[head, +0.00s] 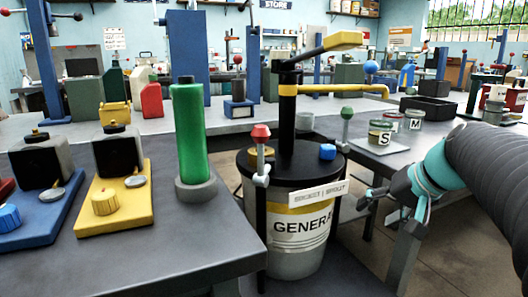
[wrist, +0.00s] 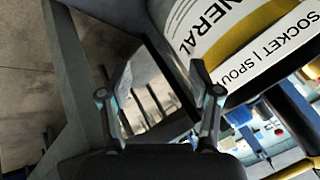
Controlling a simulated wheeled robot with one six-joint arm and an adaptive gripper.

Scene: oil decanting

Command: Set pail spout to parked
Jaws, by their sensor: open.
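The pail (head: 300,240) is a light container marked "GENERA…" with a yellow band and a black lid (head: 290,172). A black pump column stands on it with a yellow lever (head: 342,41) on top. The yellow spout (head: 345,88) runs out to the right and its tip bends down. A "SOCKET | SPOUT" label (head: 318,191) is on the lid's front edge. My gripper (head: 378,205) is open, right of the pail and below the spout, apart from both. In the wrist view its spread fingers (wrist: 152,75) hold nothing; the pail's side (wrist: 215,35) shows beyond them.
A red-knobbed clamp (head: 261,150) and a green-knobbed post (head: 347,115) stand at the pail's sides. A green cylinder (head: 189,130) stands on the left bench. Jars (head: 380,135) stand on the bench behind my gripper.

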